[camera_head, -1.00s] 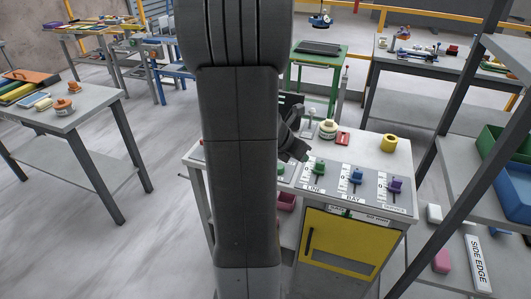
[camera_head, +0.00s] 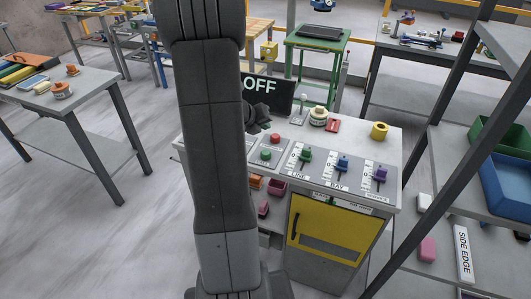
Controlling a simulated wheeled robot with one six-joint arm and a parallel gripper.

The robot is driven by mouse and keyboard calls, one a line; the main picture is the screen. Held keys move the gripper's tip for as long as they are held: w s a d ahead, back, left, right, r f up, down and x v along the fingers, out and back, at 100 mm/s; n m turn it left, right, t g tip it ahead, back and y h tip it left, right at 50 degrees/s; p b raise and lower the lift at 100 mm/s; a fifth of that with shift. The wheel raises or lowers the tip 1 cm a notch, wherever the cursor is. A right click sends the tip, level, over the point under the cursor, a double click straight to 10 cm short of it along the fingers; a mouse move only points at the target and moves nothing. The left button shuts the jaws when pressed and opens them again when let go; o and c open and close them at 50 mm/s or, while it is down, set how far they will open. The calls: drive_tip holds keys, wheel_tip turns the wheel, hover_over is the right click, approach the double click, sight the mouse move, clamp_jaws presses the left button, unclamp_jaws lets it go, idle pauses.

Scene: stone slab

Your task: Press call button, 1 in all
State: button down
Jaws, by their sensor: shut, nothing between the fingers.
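A grey control desk (camera_head: 360,140) stands right of my arm. Its sloped panel carries a red button (camera_head: 275,139) and a green button (camera_head: 266,154) at the left end. Their label is partly hidden and too small to read, so I cannot tell which is the call button. A dark screen reading OFF (camera_head: 268,93) stands behind them. My gripper (camera_head: 261,122) is shut and empty, just behind and left of the red button, apart from both buttons as far as I can tell. My own arm hides part of it and the desk's left part.
Green, blue and purple sliders (camera_head: 342,163) stand right of the buttons. A round cream item (camera_head: 318,115), a red block (camera_head: 332,125) and a yellow ring (camera_head: 379,130) sit on the desk top. A shelf rack (camera_head: 445,150) is close on the right. Open floor lies left.

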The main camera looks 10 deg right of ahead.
sight(264, 154)
drive_tip(key=shift+f+b, duration=3.8)
drive_tip(key=shift+f, duration=0.45)
drive_tip(key=shift+f+b, duration=0.35)
drive_tip(key=shift+f, duration=0.05)
drive_tip(key=shift+f+b, duration=0.55)
drive_tip(key=shift+f, duration=0.05)
drive_tip(key=shift+r, duration=0.1)
drive_tip(key=shift+r+p, duration=0.95)
wheel_tip(264, 154, up, 5)
drive_tip(key=p, duration=0.4)
drive_tip(key=shift+p, duration=0.35)
